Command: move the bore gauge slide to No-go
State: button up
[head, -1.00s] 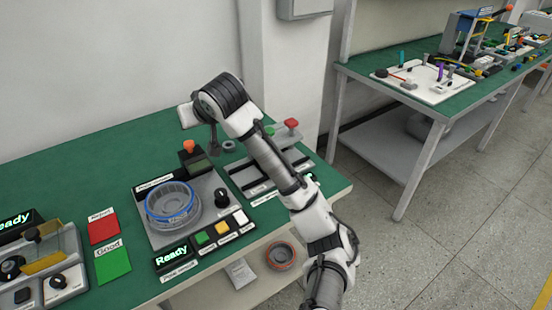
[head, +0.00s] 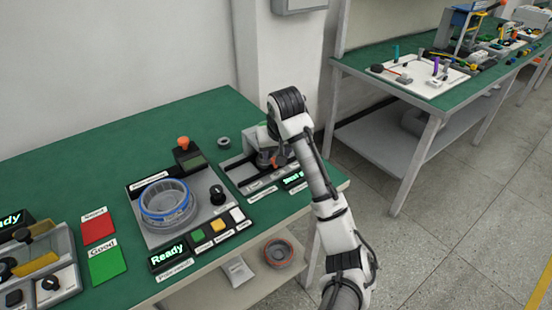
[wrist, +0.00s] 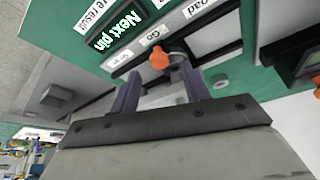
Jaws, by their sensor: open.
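The bore gauge (head: 240,178) is a grey fixture at the right end of the green bench. Its slide has an orange knob, seen in the wrist view (wrist: 159,58), standing by the slot near the "Go" label; its exact stop is hard to tell. My gripper (wrist: 160,72) is open, its two purple-grey fingers on either side of the knob in that view, with no clear contact. In the head view my gripper (head: 265,158) is over the gauge, and my arm hides part of it. The gauge display (wrist: 122,25) reads "Next pin".
Left of the gauge is a station with a blue-rimmed ring (head: 167,203), a black knob (head: 217,194), coloured buttons and a "Ready" display (head: 168,254). Red (head: 97,229) and green (head: 106,265) pads lie farther left. A small grey ring (head: 223,142) lies behind the gauge.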

jog(key=shift+x, duration=1.7)
jog(key=shift+r, duration=0.1)
grip_shut()
